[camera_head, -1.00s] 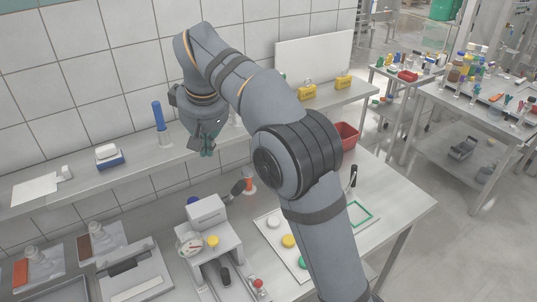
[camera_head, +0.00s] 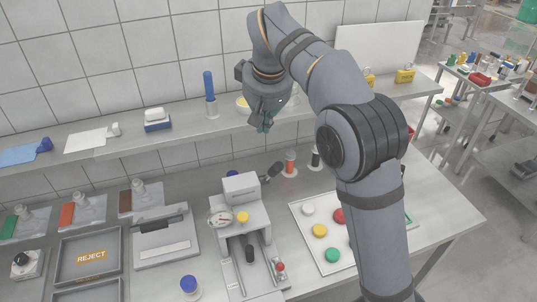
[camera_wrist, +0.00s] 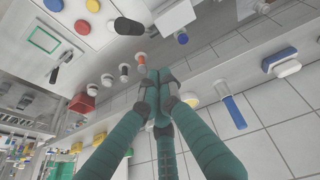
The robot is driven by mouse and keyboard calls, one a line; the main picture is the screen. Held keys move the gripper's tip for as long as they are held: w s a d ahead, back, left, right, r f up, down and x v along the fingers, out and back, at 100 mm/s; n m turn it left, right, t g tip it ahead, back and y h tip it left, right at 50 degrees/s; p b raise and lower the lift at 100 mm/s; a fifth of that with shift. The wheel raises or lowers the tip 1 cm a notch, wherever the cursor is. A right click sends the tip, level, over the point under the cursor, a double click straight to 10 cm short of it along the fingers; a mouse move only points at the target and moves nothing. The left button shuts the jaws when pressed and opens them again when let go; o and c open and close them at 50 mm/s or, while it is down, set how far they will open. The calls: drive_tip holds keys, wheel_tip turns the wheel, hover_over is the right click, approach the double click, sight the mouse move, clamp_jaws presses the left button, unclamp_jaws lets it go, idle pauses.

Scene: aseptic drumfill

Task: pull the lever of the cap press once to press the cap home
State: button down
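The cap press (camera_head: 240,185) is a pale boxy machine on the bench, with a round dial and a yellow piece on its front. Its lever (camera_head: 274,171) appears to be the dark grip sticking out to the upper right of the press head. The dark grip also shows in the wrist view (camera_wrist: 128,27), near the top, beside the pale press body (camera_wrist: 176,14). My gripper (camera_head: 265,125) hangs behind and above the press, apart from the lever. In the wrist view its teal fingers (camera_wrist: 155,74) come together at the tips, with nothing seen between them. I cannot make out the cap under the press.
A white tray (camera_head: 299,222) with coloured round caps lies right of the press. An orange-and-white item (camera_head: 290,165) stands near the lever. A shelf (camera_head: 185,127) runs behind, bearing a blue cylinder (camera_head: 209,88). A grey REJECT tray (camera_head: 75,272) is at left.

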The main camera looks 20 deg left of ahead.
drive_tip(key=f, duration=0.6)
drive_tip(key=d+f, duration=0.1)
drive_tip(key=f, duration=0.3)
drive_tip(key=shift+w, duration=0.3)
drive_tip(key=shift+s, duration=0.1)
